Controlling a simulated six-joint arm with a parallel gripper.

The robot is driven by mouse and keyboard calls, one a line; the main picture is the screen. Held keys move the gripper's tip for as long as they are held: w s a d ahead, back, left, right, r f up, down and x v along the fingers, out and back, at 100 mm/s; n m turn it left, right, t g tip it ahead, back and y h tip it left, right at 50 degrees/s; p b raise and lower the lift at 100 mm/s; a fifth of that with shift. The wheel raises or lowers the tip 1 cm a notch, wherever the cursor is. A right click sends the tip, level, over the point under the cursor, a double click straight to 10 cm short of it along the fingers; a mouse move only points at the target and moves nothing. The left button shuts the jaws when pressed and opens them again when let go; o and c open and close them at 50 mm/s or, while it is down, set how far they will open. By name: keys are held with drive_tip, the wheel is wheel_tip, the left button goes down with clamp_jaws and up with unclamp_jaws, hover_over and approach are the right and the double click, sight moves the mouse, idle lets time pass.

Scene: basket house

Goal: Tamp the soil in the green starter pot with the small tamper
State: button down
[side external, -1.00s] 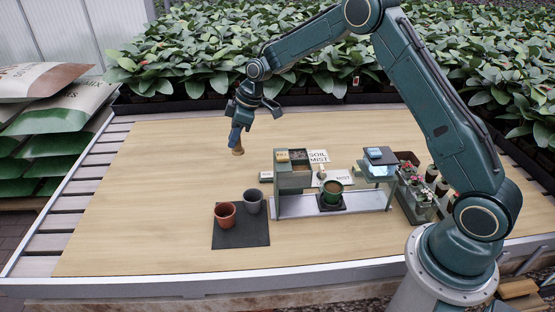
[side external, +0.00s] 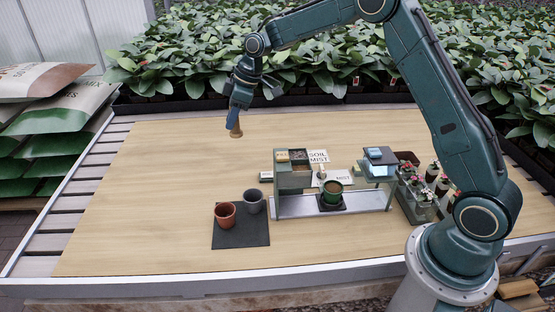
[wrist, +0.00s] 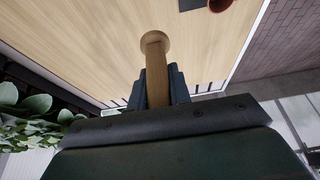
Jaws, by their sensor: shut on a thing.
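My gripper (side external: 236,108) is shut on the wooden tamper (side external: 236,131) and holds it above the bare back left part of the table. The wrist view shows the tamper (wrist: 156,70) between the fingers (wrist: 158,90), its round flat end pointing away from the wrist. The green starter pot (side external: 332,196), with brown soil showing in it, stands on a dark square base in the metal station at the centre right. My gripper is to the left of and behind the pot, well apart from it.
A terracotta pot (side external: 225,216) and a grey pot (side external: 253,202) stand on a dark mat (side external: 240,237). The metal station (side external: 290,207) has raised shelves left and right of the green pot, with "SOIL" and "MIST" signs. Potted flowers (side external: 417,180) stand right. The table's left side is clear.

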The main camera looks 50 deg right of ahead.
drive_tip(key=c, duration=2)
unclamp_jaws()
drive_tip(key=shift+c, duration=0.8)
drive_tip(key=shift+r, duration=2.25)
drive_tip(key=shift+s+d+r, duration=0.1)
drive_tip(key=shift+d+r, duration=0.05)
drive_tip(key=shift+r, duration=0.2)
drive_tip(key=s+d+n+g+y, duration=0.1)
drive_tip(key=s+d+n, duration=0.3)
drive_tip(key=s, duration=0.9)
drive_tip(key=s+d+n+g, duration=0.1)
drive_tip(key=s+d+n, duration=0.1)
drive_tip(key=s+d, duration=0.8)
drive_tip(key=s+a+f, duration=0.1)
drive_tip(key=f, duration=0.5)
drive_tip(key=s+a+f, duration=0.2)
drive_tip(key=f, duration=0.4)
drive_tip(key=shift+f, duration=0.2)
